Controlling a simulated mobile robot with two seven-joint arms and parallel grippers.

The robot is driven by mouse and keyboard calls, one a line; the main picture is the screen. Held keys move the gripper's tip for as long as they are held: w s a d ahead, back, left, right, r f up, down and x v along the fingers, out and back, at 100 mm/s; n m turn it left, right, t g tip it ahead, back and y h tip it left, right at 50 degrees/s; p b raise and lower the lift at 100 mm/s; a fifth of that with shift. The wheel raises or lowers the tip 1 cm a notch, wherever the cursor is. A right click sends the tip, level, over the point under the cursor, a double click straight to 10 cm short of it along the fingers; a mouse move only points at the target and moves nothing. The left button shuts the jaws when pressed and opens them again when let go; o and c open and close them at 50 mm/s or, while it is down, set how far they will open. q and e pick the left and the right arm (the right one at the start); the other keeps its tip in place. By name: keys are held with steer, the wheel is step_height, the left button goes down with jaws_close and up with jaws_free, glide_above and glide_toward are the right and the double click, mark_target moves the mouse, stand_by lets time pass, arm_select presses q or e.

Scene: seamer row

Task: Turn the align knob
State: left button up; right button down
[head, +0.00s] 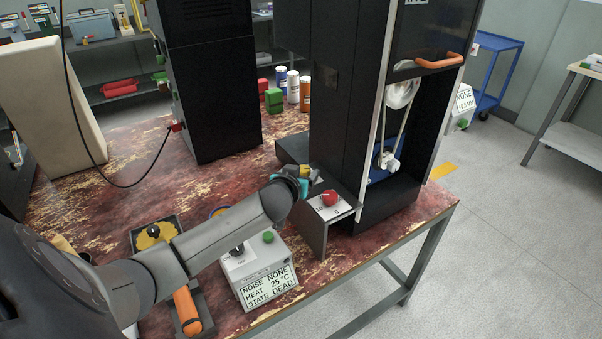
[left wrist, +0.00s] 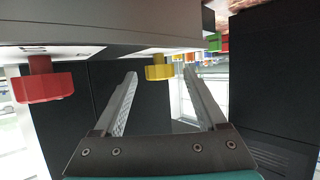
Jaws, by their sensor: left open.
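A small ledge on the tall black machine (head: 341,130) carries a red knob (head: 329,198) and a yellow knob. I cannot read which one is labelled align. My left gripper (head: 312,174) is at the ledge by the yellow knob, which it partly hides in the head view. In the left wrist view the fingers (left wrist: 160,82) are open, and the yellow knob (left wrist: 159,71) shows between their tips, with nothing gripped. The red knob (left wrist: 42,84) is off to the left there, clear of the fingers. My right gripper is not in view.
A grey control box (head: 258,268) with a black knob, a green button and a display reading NOISE NONE, HEAT 25 °C, STATE DEAD stands below my left arm. An orange-handled tool (head: 187,310) lies beside it. Another black cabinet (head: 210,90) and several small bottles stand behind.

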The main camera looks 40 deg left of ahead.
arm_select(q)
jaws_close()
stand_by(0.5)
